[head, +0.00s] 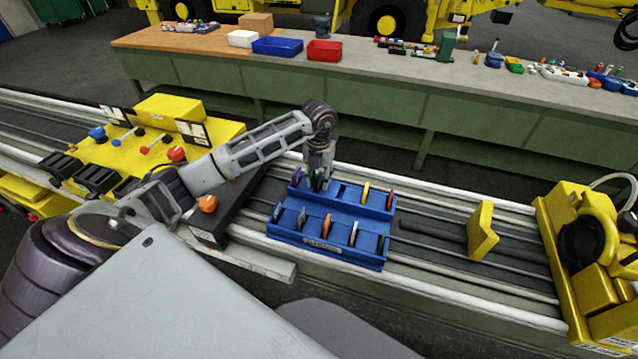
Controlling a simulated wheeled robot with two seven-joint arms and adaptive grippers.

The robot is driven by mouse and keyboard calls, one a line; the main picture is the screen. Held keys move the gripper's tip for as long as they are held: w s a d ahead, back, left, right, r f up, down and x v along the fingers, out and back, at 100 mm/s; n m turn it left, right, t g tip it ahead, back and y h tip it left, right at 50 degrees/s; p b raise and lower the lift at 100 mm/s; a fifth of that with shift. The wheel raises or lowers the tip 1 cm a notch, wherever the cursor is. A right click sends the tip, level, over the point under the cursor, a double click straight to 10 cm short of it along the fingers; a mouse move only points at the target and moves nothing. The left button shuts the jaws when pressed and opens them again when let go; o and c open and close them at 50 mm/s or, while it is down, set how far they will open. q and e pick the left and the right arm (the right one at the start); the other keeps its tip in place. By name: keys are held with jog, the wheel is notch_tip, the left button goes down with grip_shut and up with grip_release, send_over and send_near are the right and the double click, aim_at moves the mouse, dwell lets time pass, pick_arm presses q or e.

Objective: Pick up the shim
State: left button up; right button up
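A blue two-tier rack (327,252) stands on the rail bench and holds several thin upright discs in slots. Which one is the shim is not clear to me. The lower row has a white disc (353,233) and an orange one (326,226), among others. The upper row has a yellow disc (365,193) and a reddish one (389,200) at its right. My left gripper (319,183) points down at the left part of the upper row, around or beside a dark disc there. The fingertips are too small to tell a grip. My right gripper is not in view.
A yellow control box (160,150) with levers stands left of the rack. A yellow plate (482,230) and a yellow machine (590,260) stand on the right. A long workbench (400,90) with blue and red bins runs behind. The rails between rack and plate are clear.

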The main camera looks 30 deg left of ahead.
pick_arm(q)
grip_shut()
dwell(0.5)
notch_tip(320, 180, up, 9)
jog(key=shift+f+b, duration=0.2)
jog(key=shift+b, duration=0.55)
jog(key=shift+r, duration=0.7)
